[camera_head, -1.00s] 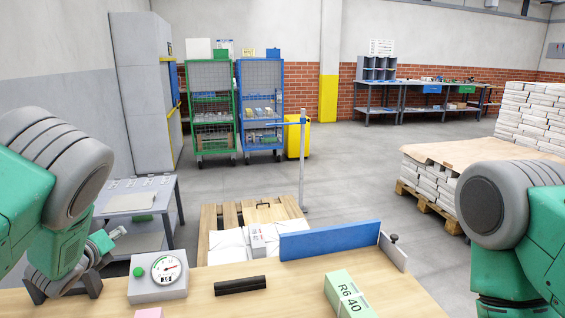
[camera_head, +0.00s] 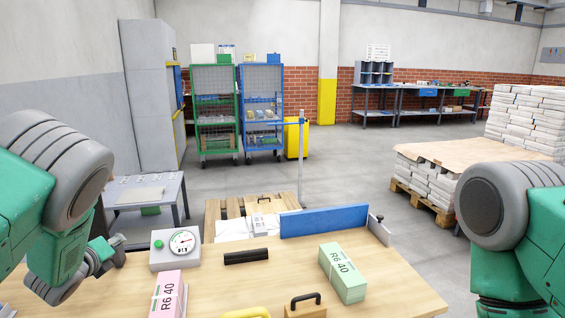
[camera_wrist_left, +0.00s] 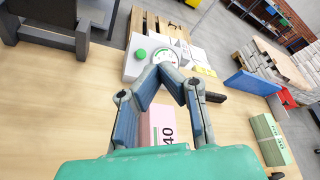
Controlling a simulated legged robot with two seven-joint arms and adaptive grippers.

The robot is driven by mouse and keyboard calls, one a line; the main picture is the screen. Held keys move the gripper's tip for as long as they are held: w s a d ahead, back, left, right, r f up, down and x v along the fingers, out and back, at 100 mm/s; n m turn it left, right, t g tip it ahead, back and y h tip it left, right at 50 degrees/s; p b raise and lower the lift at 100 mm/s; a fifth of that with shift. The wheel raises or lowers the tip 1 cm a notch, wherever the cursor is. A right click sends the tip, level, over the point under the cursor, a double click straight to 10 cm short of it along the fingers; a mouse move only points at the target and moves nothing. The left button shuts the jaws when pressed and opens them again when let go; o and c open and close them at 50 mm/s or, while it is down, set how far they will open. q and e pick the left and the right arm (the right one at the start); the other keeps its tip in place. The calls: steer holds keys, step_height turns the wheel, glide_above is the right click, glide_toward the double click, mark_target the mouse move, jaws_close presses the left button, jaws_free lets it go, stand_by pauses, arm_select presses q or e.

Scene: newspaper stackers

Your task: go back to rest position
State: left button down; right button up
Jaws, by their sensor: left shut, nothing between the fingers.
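My left gripper (camera_head: 112,247) is at the left end of the wooden table (camera_head: 220,283), left of the grey gauge box (camera_head: 175,249). In the left wrist view my left gripper (camera_wrist_left: 163,72) has its fingertips together with nothing between them. A pink R6 40 block (camera_head: 168,294) lies on the table; in the wrist view this pink block (camera_wrist_left: 163,122) shows behind and between the fingers. My right arm (camera_head: 510,235) comes in from the right, bent, and its gripper is out of view.
A green R6 40 block (camera_head: 343,272), a black bar (camera_head: 246,256) and a dark-handled wooden piece (camera_head: 306,306) are on the table. A blue board (camera_head: 324,220) stands at its far edge. Beyond are a pallet of paper stacks (camera_head: 430,182) and wheeled racks (camera_head: 213,110).

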arm_select(q)
steer(key=s+d+f+n+g+y+b, duration=0.1)
steer(key=s+d+f+n+g+b, duration=0.2)
steer(key=s+f+n, duration=0.65)
steer(key=s+d+f+n+g+b, duration=0.15)
steer(key=s+f+n+g, duration=0.35)
steer(key=s+f, duration=0.75)
steer(key=s+d+f+n+g, duration=0.2)
steer(key=s+d+n, duration=0.1)
steer(key=s, duration=0.5)
steer(key=s+d+f+n+g+b, duration=0.1)
steer(key=s+d+f+n+g, duration=0.1)
steer(key=s+n, duration=0.3)
steer(key=s+d+f+n+g+h, duration=0.1)
steer(key=s+d+n, duration=0.3)
steer(key=s, duration=0.7)
steer(key=shift+d+f+n+g+b, duration=0.4)
steer(key=shift+d+f+g, duration=0.1)
steer(key=shift+d+f, duration=0.1)
